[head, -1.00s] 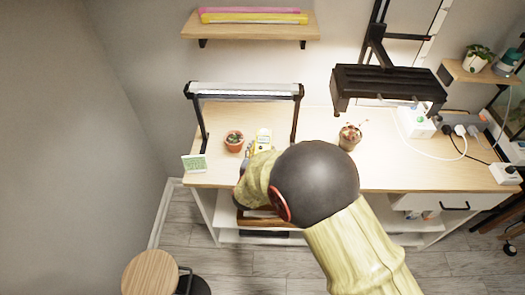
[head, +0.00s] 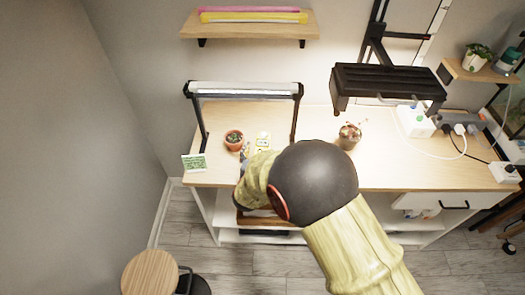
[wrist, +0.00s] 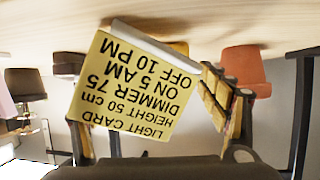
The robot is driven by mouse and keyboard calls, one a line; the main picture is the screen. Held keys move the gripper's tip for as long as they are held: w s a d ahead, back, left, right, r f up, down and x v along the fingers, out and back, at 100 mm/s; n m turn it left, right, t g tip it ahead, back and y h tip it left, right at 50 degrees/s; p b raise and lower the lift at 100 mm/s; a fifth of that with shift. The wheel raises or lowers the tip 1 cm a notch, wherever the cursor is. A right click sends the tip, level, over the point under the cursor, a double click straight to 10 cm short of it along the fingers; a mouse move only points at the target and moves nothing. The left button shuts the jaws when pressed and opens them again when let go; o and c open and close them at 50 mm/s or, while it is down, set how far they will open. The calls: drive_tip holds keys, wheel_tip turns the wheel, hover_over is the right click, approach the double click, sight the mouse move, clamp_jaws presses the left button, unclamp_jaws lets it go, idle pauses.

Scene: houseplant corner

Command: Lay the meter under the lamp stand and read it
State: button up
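The lamp stand (head: 245,90), a black frame with a pale light bar, stands at the desk's left. A small yellow and white item (head: 263,137) shows under it, partly hidden by my arm; I cannot tell if it is the meter. In the wrist view, whose picture is upside down, a yellow light card (wrist: 135,90) reads height 50 cm, dimmer 75, on 5 AM, off 10 PM. My gripper (wrist: 150,85) has its fingers on either side of the card, which hides the left fingertip. I cannot tell whether they touch it. A white edge shows behind the card.
A cactus in a terracotta pot (head: 234,142) stands left of my gripper, under the lamp stand. A white and green card (head: 194,163) is at the desk's left front. A potted plant (head: 349,137) stands right of my arm. A black lamp (head: 388,86) hangs over the desk's right.

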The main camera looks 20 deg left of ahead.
drive_tip(key=p+v, duration=0.1)
drive_tip(key=v, duration=0.2)
drive_tip(key=p+v, duration=0.1)
drive_tip(key=v, duration=0.3)
drive_tip(key=r+p+v, duration=0.1)
drive_tip(key=v, duration=0.3)
drive_tip(key=shift+w+a+p, duration=0.15)
drive_tip(key=shift+w+p, duration=0.1)
drive_tip(key=shift+p, duration=0.05)
drive_tip(key=shift+s+r, duration=0.15)
drive_tip(key=shift+s, duration=0.45)
drive_tip(key=w+d+r+g+y, duration=0.1)
drive_tip(key=w+d+r, duration=0.1)
drive_tip(key=r, duration=0.4)
drive_tip(key=w+d+r+g+y, duration=0.2)
drive_tip(key=d+r, duration=0.1)
drive_tip(key=r, duration=0.4)
drive_tip(key=s+d+r+g, duration=0.2)
drive_tip(key=s+d+r, duration=0.3)
drive_tip(key=d+r, duration=0.5)
drive_tip(key=s+d+r+m+g+h, duration=0.1)
drive_tip(key=s+d+g+h, duration=0.2)
drive_tip(key=s+d, duration=1.5)
drive_tip(key=d+h, duration=0.1)
drive_tip(key=d, duration=0.2)
drive_tip(key=shift+s, duration=0.2)
